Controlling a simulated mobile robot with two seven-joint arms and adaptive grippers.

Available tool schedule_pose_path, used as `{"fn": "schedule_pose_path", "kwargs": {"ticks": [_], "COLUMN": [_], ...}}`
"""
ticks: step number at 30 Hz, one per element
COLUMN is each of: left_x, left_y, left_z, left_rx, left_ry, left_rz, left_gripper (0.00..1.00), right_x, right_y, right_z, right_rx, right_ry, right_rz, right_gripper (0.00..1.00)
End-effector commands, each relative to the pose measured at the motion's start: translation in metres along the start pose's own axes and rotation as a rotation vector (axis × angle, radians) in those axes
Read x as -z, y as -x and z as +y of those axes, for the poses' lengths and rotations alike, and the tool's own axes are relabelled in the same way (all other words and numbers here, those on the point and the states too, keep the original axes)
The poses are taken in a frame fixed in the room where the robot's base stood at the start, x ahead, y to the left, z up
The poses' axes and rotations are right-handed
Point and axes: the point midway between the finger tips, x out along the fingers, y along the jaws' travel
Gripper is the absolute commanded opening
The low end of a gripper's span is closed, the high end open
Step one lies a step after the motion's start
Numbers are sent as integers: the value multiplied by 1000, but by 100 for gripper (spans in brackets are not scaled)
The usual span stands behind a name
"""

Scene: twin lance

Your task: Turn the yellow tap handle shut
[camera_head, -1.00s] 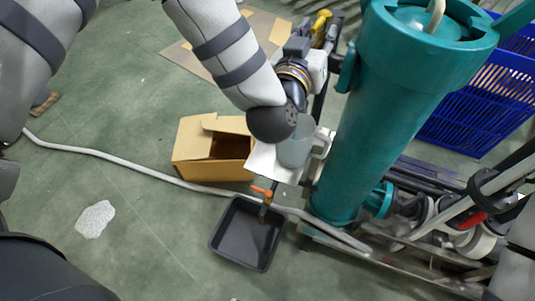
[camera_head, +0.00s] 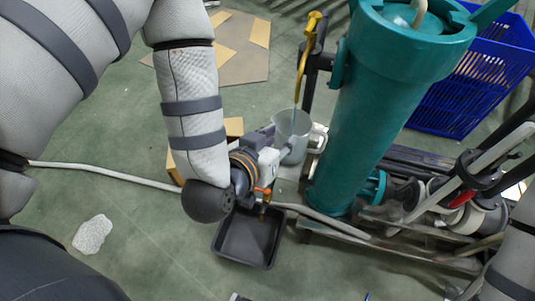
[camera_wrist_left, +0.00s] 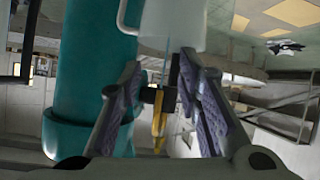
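A yellow tap (camera_head: 303,68) shows at the top centre of the head view, on a dark post beside the teal cylinder. It has a wider yellow end (camera_head: 313,19) and a long yellow stem. A thin bluish line runs from the stem's lower end into the grey jug (camera_head: 291,137). My left gripper (camera_head: 272,131) is left of the jug, below and apart from the tap. In the left wrist view its fingers (camera_wrist_left: 158,100) are spread, with the yellow tap (camera_wrist_left: 158,125) farther off between them. My right gripper is not in view.
The teal cylinder (camera_head: 375,110) stands close right of the jug. A black tray (camera_head: 250,240) lies below, with an orange tap handle (camera_head: 262,191) at its rim. A cardboard box (camera_head: 234,126) is partly behind my arm. A blue crate (camera_head: 450,90) is at right.

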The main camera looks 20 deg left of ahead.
Motion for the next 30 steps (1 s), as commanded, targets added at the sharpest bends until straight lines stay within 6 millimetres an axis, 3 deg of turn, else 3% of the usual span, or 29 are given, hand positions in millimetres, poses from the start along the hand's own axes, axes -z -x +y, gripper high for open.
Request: {"fn": "schedule_pose_path", "kwargs": {"ticks": [3,7,23,26,29,30], "left_x": [-20,-34,-42,-80,-150,-178], "left_y": [3,6,7,18,53,74], "left_z": [-5,-8,-10,-21,-44,-55], "left_rx": [0,1,2,10,37,54], "left_ry": [-5,-5,-6,-10,-10,-7], "left_rz": [-72,-118,-147,-282,-549,-668], "left_gripper": [31,31,31,31,31,31], "right_x": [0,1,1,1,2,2], "right_y": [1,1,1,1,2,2], "right_z": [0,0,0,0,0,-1], "right_rx": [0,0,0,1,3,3], "right_ry": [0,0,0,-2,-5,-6], "right_rz": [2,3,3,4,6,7], "right_gripper": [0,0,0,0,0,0]}}
